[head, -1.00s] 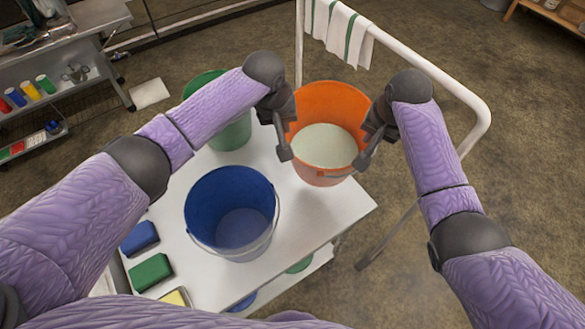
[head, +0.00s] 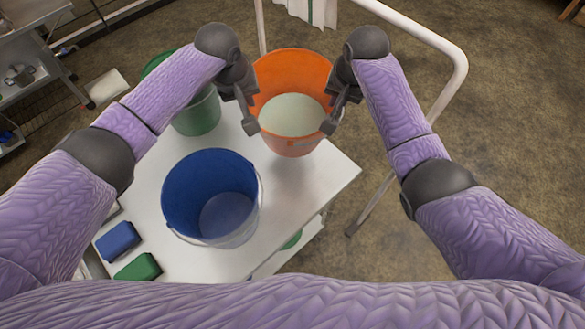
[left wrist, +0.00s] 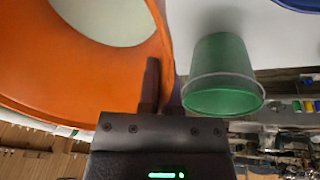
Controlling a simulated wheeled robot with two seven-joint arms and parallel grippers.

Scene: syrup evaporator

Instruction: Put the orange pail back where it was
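The orange pail (head: 290,75) is at the far right part of the white cart top, with pale contents (head: 292,115) inside. It looks upright. I cannot tell whether its base touches the cart or hangs slightly above it. My left gripper (head: 247,112) is shut on the left side of its rim. In the left wrist view, the gripper's fingers (left wrist: 162,88) straddle the wall of the orange pail (left wrist: 125,80). My right gripper (head: 337,112) is at the right side of the rim and appears shut on it.
A blue pail (head: 210,190) stands near on the white cart (head: 310,190), and a green pail (head: 196,112) stands behind it at left. Blue (head: 117,241) and green (head: 138,267) blocks lie at the cart's near left. A white rail (head: 440,95) rises along the far right.

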